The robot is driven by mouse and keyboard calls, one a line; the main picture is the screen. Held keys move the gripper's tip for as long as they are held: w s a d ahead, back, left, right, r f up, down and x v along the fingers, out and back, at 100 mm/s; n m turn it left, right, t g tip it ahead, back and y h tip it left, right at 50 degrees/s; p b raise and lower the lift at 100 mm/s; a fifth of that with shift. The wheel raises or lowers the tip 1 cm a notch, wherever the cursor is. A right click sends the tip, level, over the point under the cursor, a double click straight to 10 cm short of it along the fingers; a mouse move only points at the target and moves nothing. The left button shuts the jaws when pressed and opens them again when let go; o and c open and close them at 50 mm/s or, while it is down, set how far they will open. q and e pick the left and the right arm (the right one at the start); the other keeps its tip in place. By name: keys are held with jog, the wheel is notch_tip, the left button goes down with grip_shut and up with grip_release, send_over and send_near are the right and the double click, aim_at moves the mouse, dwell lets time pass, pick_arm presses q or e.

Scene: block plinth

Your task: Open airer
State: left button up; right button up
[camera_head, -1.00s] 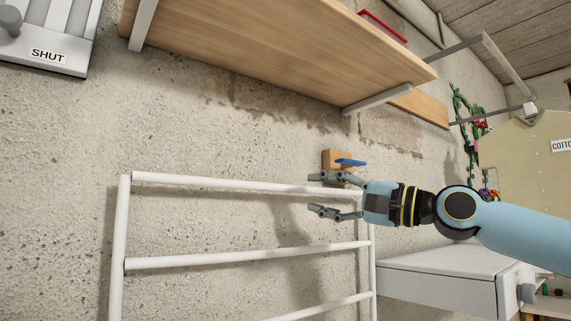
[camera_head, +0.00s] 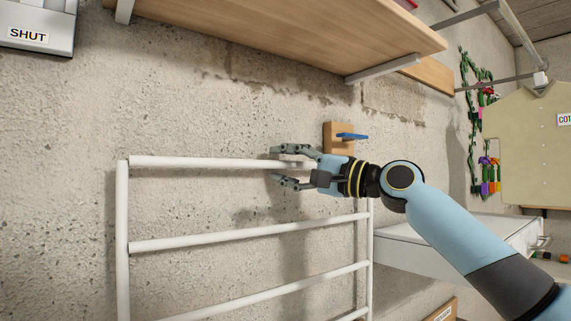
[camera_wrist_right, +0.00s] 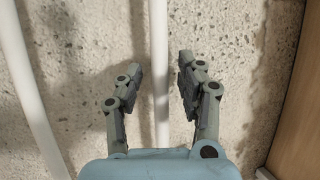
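The airer (camera_head: 200,162) is a white rack of several rails standing close against the rough wall, with its top rail nearly level. My right gripper (camera_head: 278,167) is open at the right half of the top rail, with one finger above and one below it. In the right wrist view, the white rail (camera_wrist_right: 159,25) runs between the two spread fingers (camera_wrist_right: 160,68), with gaps on both sides. A wooden block (camera_head: 338,130) with a blue catch (camera_head: 352,136) is on the wall just above the airer's right end. My left gripper is not in view.
A wooden shelf (camera_head: 270,35) on brackets overhangs above. A white drawer unit (camera_head: 450,240) stands right of the airer. A grey box labelled SHUT (camera_head: 38,32) is at upper left. A beige shirt (camera_head: 535,150) hangs at far right.

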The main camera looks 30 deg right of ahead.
jog(key=shift+c, duration=0.5)
grip_shut()
jog(key=shift+f, duration=0.1)
